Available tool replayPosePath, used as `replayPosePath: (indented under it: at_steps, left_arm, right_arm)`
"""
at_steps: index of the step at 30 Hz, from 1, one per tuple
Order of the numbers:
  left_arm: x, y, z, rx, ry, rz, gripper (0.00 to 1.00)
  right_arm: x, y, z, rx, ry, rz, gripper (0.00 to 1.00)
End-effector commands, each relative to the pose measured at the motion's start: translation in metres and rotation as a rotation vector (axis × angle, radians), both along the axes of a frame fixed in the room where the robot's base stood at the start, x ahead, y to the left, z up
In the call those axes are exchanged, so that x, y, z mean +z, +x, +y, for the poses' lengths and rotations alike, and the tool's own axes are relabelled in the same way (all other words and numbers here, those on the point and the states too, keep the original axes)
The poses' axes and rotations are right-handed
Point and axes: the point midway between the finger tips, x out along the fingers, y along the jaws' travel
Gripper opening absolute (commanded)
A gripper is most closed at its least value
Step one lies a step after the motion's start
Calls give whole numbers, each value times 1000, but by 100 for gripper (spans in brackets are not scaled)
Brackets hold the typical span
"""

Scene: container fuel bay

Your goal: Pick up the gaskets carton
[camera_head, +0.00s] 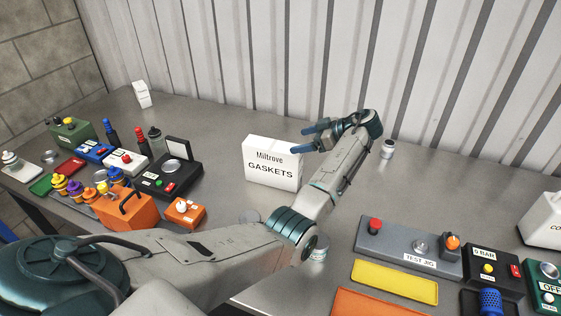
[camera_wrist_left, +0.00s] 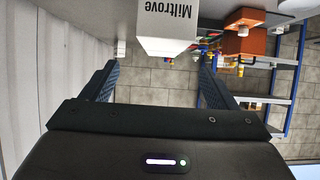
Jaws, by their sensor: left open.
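The gaskets carton (camera_head: 271,172) is a white box lettered "Miltrove GASKETS", upright on the grey bench near the corrugated wall. My left gripper (camera_head: 306,137) is open, with its blue fingers at the carton's upper right side, pointing left. In the left wrist view the carton (camera_wrist_left: 166,28) appears upside down, ahead of and between the two spread fingers (camera_wrist_left: 158,78). There is a gap between the fingers and the carton in that view, so it is not held. My right gripper is in neither view.
A black device (camera_head: 168,176) and an orange box (camera_head: 127,208) stand left of the carton. A small white-lidded jar (camera_head: 387,149) stands behind my left forearm. A grey test jig (camera_head: 408,248) lies at front right. The bench behind the carton is mostly clear.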

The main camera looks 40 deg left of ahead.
Motion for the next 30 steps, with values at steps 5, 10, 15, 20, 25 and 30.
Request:
replayPosePath:
  at_steps: [5, 10, 15, 20, 25, 30]
  left_arm:
    - [-9, -7, 26, 2, 2, 3, 81]
    - [-19, -11, 40, 1, 1, 1, 81]
    - [-21, -16, 54, 2, 1, 3, 81]
    - [-30, -21, 70, 2, 1, 3, 81]
    - [-41, -23, 82, 0, 0, 1, 81]
    - [-44, -24, 83, 1, 0, 0, 81]
  right_arm:
    - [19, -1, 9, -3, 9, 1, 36]
    - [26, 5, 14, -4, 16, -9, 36]
    - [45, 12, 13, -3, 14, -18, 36]
    - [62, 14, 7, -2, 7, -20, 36]
    - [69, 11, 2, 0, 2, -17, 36]
    - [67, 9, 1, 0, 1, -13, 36]
